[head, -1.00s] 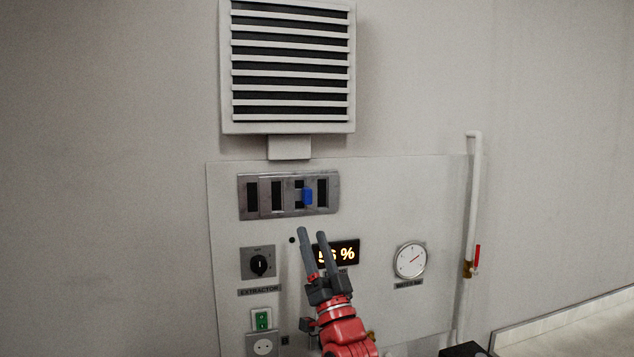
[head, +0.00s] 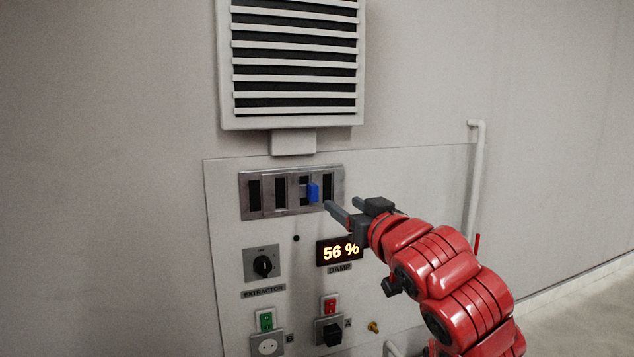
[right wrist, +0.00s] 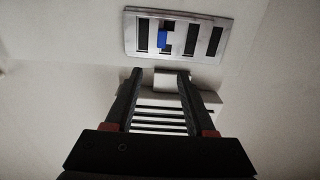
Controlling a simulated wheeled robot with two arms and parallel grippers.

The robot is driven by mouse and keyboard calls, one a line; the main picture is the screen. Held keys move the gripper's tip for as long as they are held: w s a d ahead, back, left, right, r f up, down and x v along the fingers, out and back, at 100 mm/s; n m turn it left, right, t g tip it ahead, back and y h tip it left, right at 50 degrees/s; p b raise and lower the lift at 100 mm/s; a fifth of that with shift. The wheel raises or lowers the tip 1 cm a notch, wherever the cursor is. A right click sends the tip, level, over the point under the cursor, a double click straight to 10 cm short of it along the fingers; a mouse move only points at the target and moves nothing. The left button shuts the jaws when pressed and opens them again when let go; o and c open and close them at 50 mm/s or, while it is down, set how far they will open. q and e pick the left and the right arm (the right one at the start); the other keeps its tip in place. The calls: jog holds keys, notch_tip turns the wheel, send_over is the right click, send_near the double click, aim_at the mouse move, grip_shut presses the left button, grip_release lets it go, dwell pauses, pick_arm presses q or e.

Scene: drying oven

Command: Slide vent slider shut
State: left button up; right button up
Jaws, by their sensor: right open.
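The vent slider is a grey metal plate (head: 270,208) with dark upright slots in a frame on the wall panel. Its blue knob (head: 313,192) stands right of the middle, between dark slots that are at least partly open. My right gripper (head: 345,205) comes in from the right, its fingertips just below and right of the knob, apparently not touching it. In the right wrist view, the open, empty fingers (right wrist: 159,75) point toward the plate (right wrist: 214,50), with the blue knob (right wrist: 162,39) beyond the fingertips. My left gripper is not in view.
A louvred grille (head: 295,115) is above the slider. Below are the extractor dial (head: 263,265), the lit damp display (head: 340,251), switches and sockets. A white pipe (head: 478,180) runs down at the right, partly behind my right arm.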

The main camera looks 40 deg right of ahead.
send_near(315, 187)
jog(key=p+x, duration=0.4)
jog(key=x, duration=0.5)
jog(key=shift+r+p, duration=0.2)
jog(key=shift+p, duration=0.1)
jog(key=shift+w+d+f, duration=0.1)
jog(key=shift+w+d, duration=0.05)
jog(key=shift+w, duration=0.35)
grip_shut()
dwell(0.4)
